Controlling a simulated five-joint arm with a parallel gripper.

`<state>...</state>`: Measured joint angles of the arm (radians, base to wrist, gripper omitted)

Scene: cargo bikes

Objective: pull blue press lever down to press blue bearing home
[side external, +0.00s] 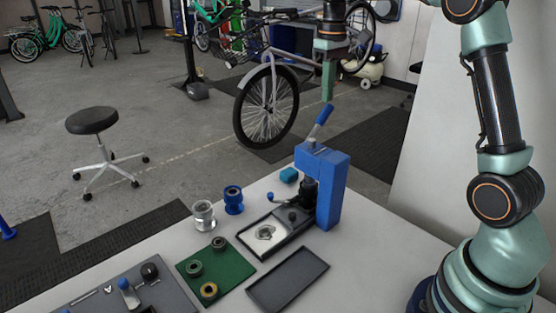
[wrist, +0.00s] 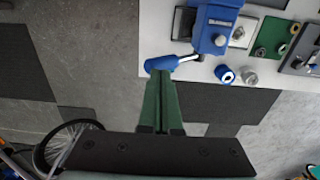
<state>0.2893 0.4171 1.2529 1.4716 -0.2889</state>
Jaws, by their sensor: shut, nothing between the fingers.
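The blue press (side external: 331,190) stands on the white table, and its body also shows at the top of the wrist view (wrist: 213,30). Its lever is a metal rod with a blue grip (side external: 324,114), raised and slanting up and to the right in the side view. My gripper (side external: 328,98) points down with its green fingers shut and empty. The fingertips are just above the end of the lever grip (wrist: 161,64); I cannot tell whether they touch. A blue bearing-like cylinder (side external: 233,200) stands upright left of the press. What lies under the ram is partly hidden.
A clear silver cylinder (side external: 203,215) stands beside the blue one. A green mat (side external: 222,270) with rings, an empty dark tray (side external: 288,280) and a grey tool tray (side external: 175,293) lie in front. A small teal block (side external: 289,175) lies behind. A bicycle (side external: 270,95) stands beyond the table edge.

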